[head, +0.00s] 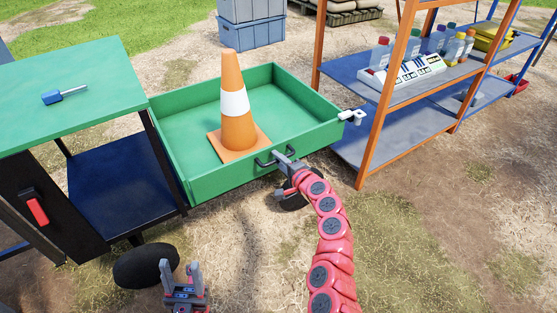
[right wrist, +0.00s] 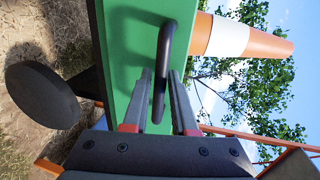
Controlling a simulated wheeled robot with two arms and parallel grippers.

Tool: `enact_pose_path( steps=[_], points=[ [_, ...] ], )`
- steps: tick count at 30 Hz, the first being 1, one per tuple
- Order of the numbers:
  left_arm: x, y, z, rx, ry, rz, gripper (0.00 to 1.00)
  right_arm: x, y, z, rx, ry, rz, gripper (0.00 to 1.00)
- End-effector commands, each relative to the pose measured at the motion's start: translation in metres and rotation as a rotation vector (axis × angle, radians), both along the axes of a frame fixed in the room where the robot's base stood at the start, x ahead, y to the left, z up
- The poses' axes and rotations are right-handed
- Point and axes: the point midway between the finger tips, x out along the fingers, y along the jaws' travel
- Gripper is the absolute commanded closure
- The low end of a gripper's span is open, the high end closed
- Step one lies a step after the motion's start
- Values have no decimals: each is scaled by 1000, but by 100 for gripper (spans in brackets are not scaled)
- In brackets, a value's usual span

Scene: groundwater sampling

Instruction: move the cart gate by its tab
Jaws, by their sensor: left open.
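The cart has a green top (head: 75,85) and a dark lower shelf (head: 115,180). A black panel with a red tab (head: 37,208) is on its near left side; this looks like the gate and its tab. A green drawer-like tray (head: 210,187) extends right from the cart, with a dark handle (head: 278,156) on its front. My left gripper (head: 181,274) is open and empty, low in front of the cart, away from the red tab.
An orange and white cone (head: 236,110) stands in the tray. A blue screwdriver (head: 64,95) lies on the cart top. A black wheel (head: 146,266) is near my left gripper. An orange-framed shelf (head: 375,130) with bottles stands right. Bare ground lies in front.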

Motion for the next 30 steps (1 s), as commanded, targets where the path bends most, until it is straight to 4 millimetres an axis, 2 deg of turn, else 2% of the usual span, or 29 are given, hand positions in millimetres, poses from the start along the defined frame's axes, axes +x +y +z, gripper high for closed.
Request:
enact_pose_path(
  steps=[1,3,4,30],
  points=[
    [0,0,0,0,0,0,50,0,0,0,0,0,0,85],
    [0,0,0,0,0,0,50,0,0,0,0,0,0,98],
    [0,0,0,0,0,0,50,0,0,0,0,0,0,100],
    [0,0,0,0,0,0,50,0,0,0,0,1,1,100]
  ],
)
